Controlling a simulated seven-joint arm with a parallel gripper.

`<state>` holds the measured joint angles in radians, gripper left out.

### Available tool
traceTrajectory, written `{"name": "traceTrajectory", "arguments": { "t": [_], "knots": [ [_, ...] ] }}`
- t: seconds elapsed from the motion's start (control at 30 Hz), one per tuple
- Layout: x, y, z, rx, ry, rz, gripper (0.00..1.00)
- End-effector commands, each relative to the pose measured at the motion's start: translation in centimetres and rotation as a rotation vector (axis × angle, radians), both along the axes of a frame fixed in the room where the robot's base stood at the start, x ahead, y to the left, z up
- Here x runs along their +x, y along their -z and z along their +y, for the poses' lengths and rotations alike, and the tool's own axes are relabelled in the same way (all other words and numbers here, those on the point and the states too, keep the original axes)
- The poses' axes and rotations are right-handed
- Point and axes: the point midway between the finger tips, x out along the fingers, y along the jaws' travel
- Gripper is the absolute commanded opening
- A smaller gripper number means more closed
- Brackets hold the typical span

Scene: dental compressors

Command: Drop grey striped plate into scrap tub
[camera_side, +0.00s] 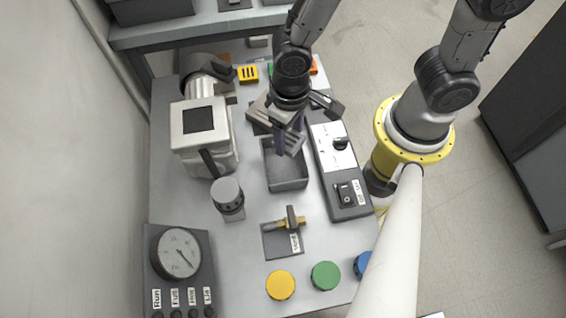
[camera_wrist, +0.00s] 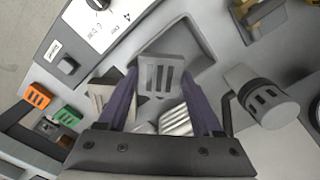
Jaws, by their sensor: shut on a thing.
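My gripper (camera_side: 289,138) is shut on the grey striped plate (camera_wrist: 160,75). In the wrist view the plate sits between the two purple fingertips (camera_wrist: 168,84), its dark slots facing the camera. In the side view the plate (camera_side: 294,143) is partly hidden by the fingers. The scrap tub, taken to be the open grey tray (camera_side: 287,184), stands on the bench below. The gripper and plate appear over its far end in the side view. The tub (camera_wrist: 205,48) also shows behind the plate in the wrist view. Its visible floor looks empty.
A control panel (camera_side: 335,160) with a knob and switch stands right of the tub. A brass valve (camera_side: 290,222) is in front. Yellow (camera_side: 248,74), orange (camera_wrist: 38,95) and green (camera_wrist: 67,116) striped plates are at the back.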

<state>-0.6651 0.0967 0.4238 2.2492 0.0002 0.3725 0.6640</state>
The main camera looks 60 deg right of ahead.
Motion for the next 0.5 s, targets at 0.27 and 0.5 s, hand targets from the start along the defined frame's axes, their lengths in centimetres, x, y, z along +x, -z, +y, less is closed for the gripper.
{"name": "traceTrajectory", "arguments": {
  "t": [0.27,0.5],
  "knots": [
    [0.0,2.8,0.0,-0.001,0.001,0.001,0.04],
    [0.1,3.5,0.0,0.001,0.001,-0.001,0.04]
  ]
}}
